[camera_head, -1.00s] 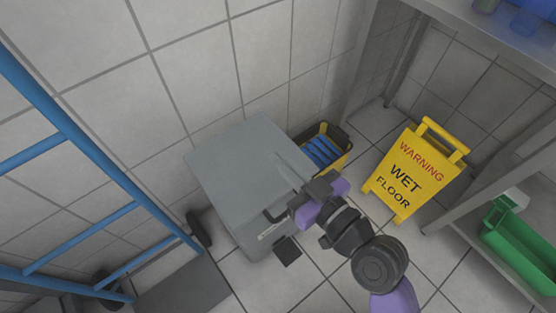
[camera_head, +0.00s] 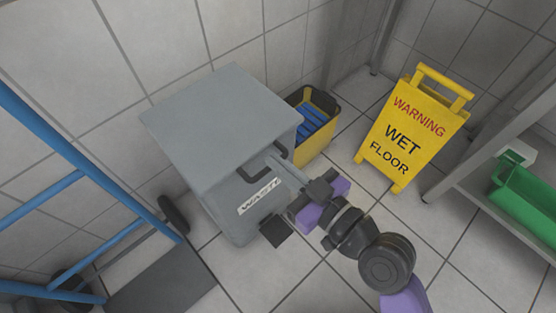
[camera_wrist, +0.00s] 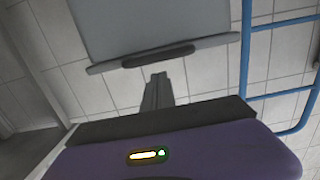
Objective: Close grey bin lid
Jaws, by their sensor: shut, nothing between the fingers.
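The grey bin (camera_head: 232,205) stands on the tiled floor against the wall, with a "WASTE" label and a dark handle on its front. Its grey lid (camera_head: 220,112) lies flat over the top in the head view. My gripper (camera_head: 272,160) is at the bin's front right, its fingers shut and empty beside the dark handle; whether they touch it I cannot tell. In the wrist view the shut fingers (camera_wrist: 157,88) point at the lid's front edge and the dark handle (camera_wrist: 158,56), with a small gap visible below them.
A yellow bucket (camera_head: 328,135) with blue parts stands right behind the bin. A yellow wet-floor sign (camera_head: 412,130) stands farther right. Metal shelving with a green crate (camera_head: 525,200) is at the right.

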